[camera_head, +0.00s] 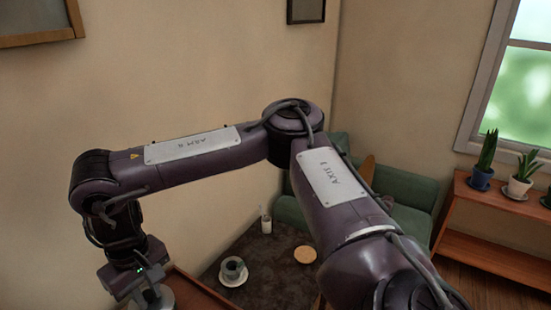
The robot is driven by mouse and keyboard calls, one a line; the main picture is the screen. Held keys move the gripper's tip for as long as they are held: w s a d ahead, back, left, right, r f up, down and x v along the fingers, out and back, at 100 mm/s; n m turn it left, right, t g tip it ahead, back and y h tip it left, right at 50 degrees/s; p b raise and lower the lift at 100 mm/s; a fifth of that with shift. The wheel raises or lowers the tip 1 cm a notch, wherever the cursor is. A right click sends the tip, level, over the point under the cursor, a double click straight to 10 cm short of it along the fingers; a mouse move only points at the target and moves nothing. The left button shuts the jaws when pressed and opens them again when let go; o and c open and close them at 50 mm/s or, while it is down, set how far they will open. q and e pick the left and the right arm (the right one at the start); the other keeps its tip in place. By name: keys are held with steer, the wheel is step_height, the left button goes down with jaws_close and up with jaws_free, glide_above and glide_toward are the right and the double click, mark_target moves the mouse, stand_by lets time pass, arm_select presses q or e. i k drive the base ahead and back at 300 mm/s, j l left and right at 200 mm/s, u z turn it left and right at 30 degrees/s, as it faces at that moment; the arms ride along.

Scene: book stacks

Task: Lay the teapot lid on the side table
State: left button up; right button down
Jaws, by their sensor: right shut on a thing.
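My right gripper (154,296) is at the lower left, at the end of my purple arm, which reaches across from the lower right. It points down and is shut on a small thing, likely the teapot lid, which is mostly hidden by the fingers. A pale grey rounded form (167,297) shows just at the fingertips, cut by the bottom edge. I cannot tell whether it is the lid or the teapot. A reddish wooden top (196,288) lies beside and below the gripper. It may be the side table. My left gripper is not in view.
A dark surface (265,255) holds a cup (233,268) on a white saucer (232,281), a round wooden disc (305,254) and a white candle-like thing (266,225). A green sofa (344,150) stands behind my arm. A wooden shelf (490,206) with potted plants is at right.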

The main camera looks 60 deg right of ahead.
mark_target(287, 280)
steer(key=k+l, duration=0.15)
steer(key=l, duration=0.2)
steer(key=k+l, duration=0.2)
steer(key=l, duration=0.15)
steer(key=k+l, duration=0.15)
steer(key=l, duration=0.2)
steer(key=k+l, duration=0.2)
steer(key=l, duration=0.2)
steer(key=i+l, duration=0.15)
steer(key=l, duration=0.15)
steer(key=i+l, duration=0.15)
steer(key=l, duration=0.15)
steer(key=i+l, duration=0.15)
steer(key=l, duration=0.2)
steer(key=i+l, duration=0.15)
steer(key=l, duration=0.15)
steer(key=i+l, duration=0.15)
steer(key=i, duration=0.1)
